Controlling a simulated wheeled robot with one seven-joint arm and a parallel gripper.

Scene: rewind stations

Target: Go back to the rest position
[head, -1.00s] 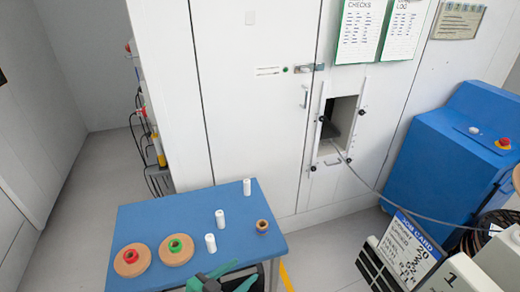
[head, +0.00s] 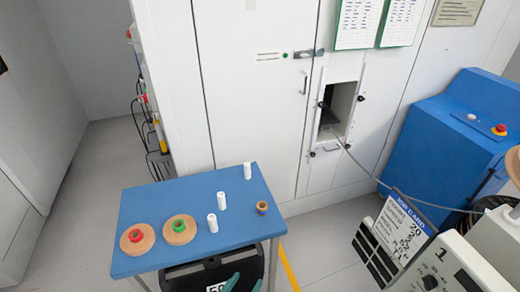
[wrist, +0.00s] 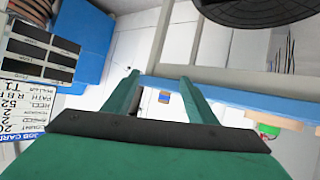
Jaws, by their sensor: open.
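My gripper (head: 243,283) shows at the bottom edge of the head view, its green fingers only partly in frame. It is low in front of the blue table (head: 139,200), next to a black object (head: 190,272) with a white label. In the wrist view my gripper (wrist: 160,84) has two green fingers spread apart with nothing held between them. The table's blue edge (wrist: 225,97) runs beyond the fingertips there.
Two brown reels (head: 137,239) (head: 180,229), several white cylinders (head: 221,201) and a small brown spool (head: 262,207) stand on the table. A blue machine (head: 440,140) and a job card (head: 402,228) are at right. Open floor (head: 90,190) lies left.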

